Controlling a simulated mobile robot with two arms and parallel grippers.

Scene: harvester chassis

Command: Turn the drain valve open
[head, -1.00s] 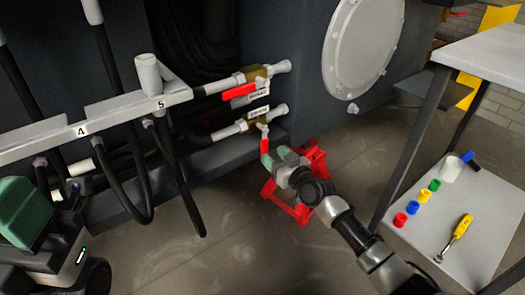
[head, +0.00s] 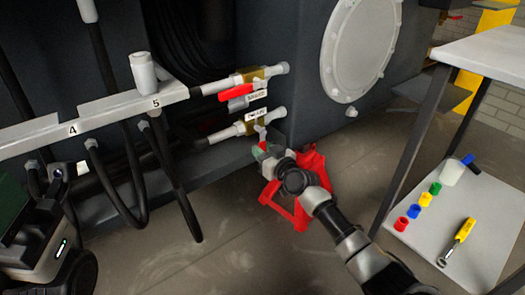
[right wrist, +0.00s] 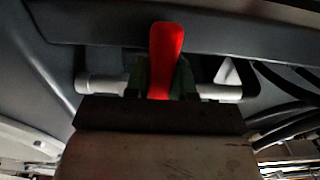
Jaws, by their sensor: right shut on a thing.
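The lower valve (head: 258,122), with a brass body and white pipe ends, sits on the dark chassis wall under a small label I cannot read clearly. Its red handle hangs down and is mostly hidden by my right gripper (head: 264,150) in the head view. In the right wrist view the red handle (right wrist: 166,45) stands upright in the picture, between the greenish fingers of my right gripper (right wrist: 163,78), which is shut on it. The white pipe (right wrist: 102,84) runs crosswise behind.
A similar valve with a red handle (head: 236,91) is just above. A red stand (head: 302,190) is close behind my right wrist. A grey table (head: 490,50) stands right, with colored caps and a yellow tool (head: 458,240) on its lower shelf. Black hoses hang left.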

